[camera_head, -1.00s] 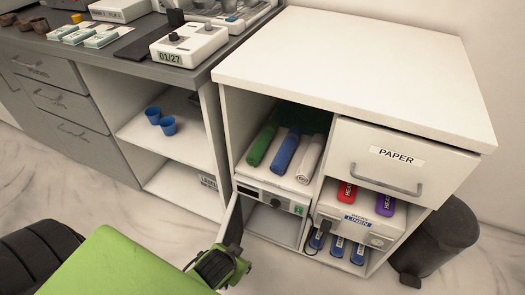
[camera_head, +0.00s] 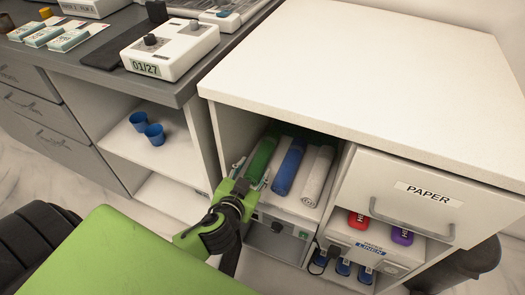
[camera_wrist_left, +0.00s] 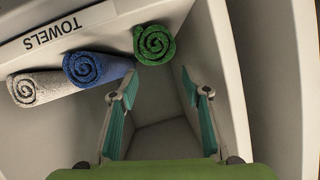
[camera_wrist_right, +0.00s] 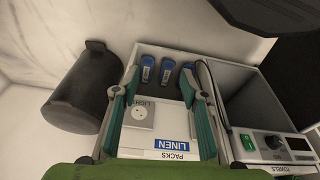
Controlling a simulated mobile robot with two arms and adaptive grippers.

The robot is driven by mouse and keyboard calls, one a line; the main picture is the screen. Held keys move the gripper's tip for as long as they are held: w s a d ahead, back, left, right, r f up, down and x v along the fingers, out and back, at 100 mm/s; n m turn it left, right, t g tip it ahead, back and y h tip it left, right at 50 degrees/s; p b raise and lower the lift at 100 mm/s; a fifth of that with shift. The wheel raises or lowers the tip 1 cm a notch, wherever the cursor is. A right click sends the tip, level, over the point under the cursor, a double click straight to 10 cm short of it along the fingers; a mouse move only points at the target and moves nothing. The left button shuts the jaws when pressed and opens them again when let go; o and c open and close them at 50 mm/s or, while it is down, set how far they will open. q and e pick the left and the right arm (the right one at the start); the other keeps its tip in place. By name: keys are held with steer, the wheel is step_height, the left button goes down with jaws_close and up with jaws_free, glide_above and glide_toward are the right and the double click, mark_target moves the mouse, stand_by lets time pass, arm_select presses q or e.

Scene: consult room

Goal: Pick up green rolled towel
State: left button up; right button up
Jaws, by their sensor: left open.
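The green rolled towel (camera_head: 263,158) lies in the cabinet's upper left compartment, at the left end of a row with a blue rolled towel (camera_head: 289,166) and a white rolled towel (camera_head: 317,176). In the left wrist view the green towel's spiral end (camera_wrist_left: 155,44) faces the camera. My left gripper (camera_head: 250,178) is open and empty at the compartment's front, close to the green towel but apart from it. In the left wrist view, the fingers (camera_wrist_left: 160,95) spread below the green towel's end. My right gripper (camera_wrist_right: 160,92) is open and shows only in the right wrist view.
A "TOWELS" label (camera_wrist_left: 57,28) marks the shelf edge. The compartment's side wall (camera_wrist_left: 215,60) stands close to the green towel. The PAPER drawer (camera_head: 415,200) is to the right. A dark bin (camera_wrist_right: 83,90) stands beside the cabinet. The cabinet top (camera_head: 360,70) is clear.

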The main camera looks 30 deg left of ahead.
mark_target(258, 162)
arm_select(q)
steer(key=x, duration=0.5)
steer(key=shift+w+f+b, duration=0.15)
steer(key=shift+w+b, duration=0.2)
steer(key=shift+b+x, duration=0.6)
steer(key=shift+x, duration=2.1)
arm_select(e)
steer(key=v, duration=0.6)
steer(key=shift+w+d, duration=0.15)
arm_select(q)
steer(key=c, duration=0.8)
